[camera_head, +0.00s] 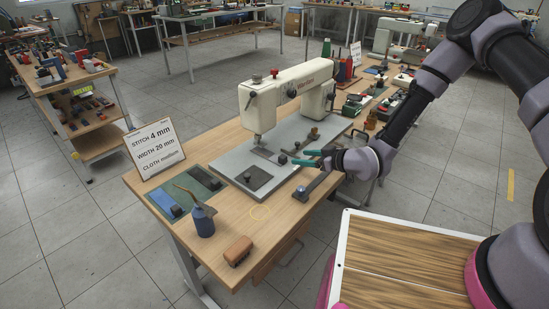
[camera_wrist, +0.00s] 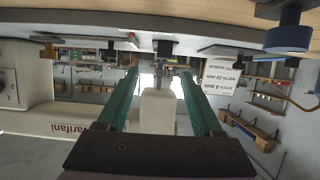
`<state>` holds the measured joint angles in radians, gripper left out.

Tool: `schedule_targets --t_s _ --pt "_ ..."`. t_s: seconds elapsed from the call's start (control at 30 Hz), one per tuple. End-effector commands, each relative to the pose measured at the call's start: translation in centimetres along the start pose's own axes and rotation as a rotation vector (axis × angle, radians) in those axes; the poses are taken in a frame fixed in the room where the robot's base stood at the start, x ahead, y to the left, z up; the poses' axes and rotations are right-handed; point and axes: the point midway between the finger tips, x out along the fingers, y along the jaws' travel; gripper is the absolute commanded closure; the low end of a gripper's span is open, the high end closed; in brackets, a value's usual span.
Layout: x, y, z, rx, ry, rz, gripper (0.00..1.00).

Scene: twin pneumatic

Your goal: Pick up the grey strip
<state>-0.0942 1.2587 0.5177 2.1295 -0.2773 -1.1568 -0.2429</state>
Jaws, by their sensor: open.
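A narrow dark grey strip (camera_head: 318,184) lies at the front right of the sewing table, beside the machine's base plate, with a round blue-grey knob (camera_head: 301,190) at its near end. I cannot tell whether the knob is part of it. My gripper (camera_head: 308,157) has teal fingers and is above the right side of the table, near the strip's far end and close to the base plate's edge. The fingers are spread and empty, also in the wrist view (camera_wrist: 158,75). In the wrist view, which looks upside down, I cannot make out the strip clearly.
A cream sewing machine (camera_head: 290,92) stands on a grey base plate (camera_head: 225,166) behind the gripper. A sign (camera_head: 154,149), a blue oil can (camera_head: 203,221), green and blue mats (camera_head: 199,181) and a brown block (camera_head: 238,250) are on the table's left and front. Several tools lie farther back.

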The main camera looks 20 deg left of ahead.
Motion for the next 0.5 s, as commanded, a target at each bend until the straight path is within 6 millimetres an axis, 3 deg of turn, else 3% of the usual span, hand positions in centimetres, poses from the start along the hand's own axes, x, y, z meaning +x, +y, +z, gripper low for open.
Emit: schedule_targets --t_s 0.27,0.5 --pt "2.7 -0.2 0.0 0.0 -0.002 0.0 0.32" --pt "6.1 -0.8 0.0 -0.001 -0.001 0.0 0.32"
